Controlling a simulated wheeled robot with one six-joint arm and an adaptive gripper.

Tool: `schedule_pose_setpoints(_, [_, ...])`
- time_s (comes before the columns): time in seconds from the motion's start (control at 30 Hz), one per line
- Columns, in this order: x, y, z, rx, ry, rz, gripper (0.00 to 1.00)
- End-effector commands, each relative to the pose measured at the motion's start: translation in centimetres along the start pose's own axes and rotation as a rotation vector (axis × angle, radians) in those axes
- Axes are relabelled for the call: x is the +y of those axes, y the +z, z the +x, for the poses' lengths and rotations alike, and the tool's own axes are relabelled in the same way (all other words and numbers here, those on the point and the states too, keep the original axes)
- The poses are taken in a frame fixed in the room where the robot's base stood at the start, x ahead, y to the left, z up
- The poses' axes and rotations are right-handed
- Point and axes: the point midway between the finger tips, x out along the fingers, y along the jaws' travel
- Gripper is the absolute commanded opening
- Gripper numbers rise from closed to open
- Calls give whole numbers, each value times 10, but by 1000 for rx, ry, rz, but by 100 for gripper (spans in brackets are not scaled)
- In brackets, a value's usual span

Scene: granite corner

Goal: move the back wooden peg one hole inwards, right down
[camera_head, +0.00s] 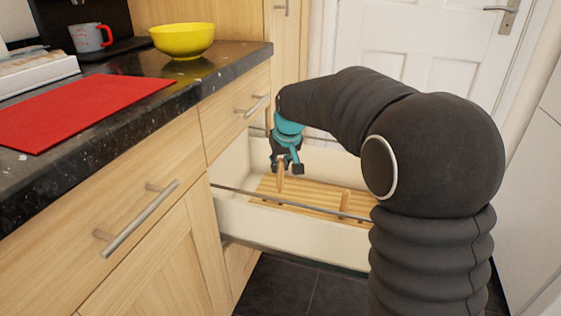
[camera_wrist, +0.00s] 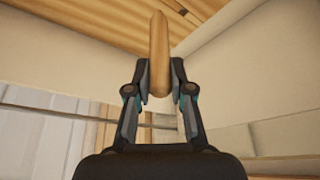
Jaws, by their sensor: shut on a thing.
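An open drawer holds a slatted wooden peg board (camera_head: 312,195), which shows in part at the top of the wrist view (camera_wrist: 85,18). My gripper (camera_head: 286,166) is over the board's back left part, shut on a wooden peg (camera_head: 280,182). In the wrist view my gripper's fingers (camera_wrist: 159,78) pinch the peg (camera_wrist: 158,42) from both sides near its rounded upper end. The peg looks roughly upright. Whether its lower end is clear of the board or in a hole I cannot tell.
The drawer's pale front wall (camera_head: 290,230) and metal rail (camera_head: 275,200) run along the near side. The dark granite counter (camera_head: 225,68) at left carries a yellow bowl (camera_head: 182,40), a red mat (camera_head: 85,108) and a mug (camera_head: 90,37). A white door (camera_head: 400,45) stands behind.

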Motion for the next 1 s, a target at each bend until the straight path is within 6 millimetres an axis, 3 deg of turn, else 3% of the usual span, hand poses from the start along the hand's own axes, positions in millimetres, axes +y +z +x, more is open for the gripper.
schedule_pose_setpoints(0.33, [0, 11, 27, 0, 0, 0, 0])
schedule_pose_setpoints(1.0, [0, 12, 29, 0, 0, 0, 0])
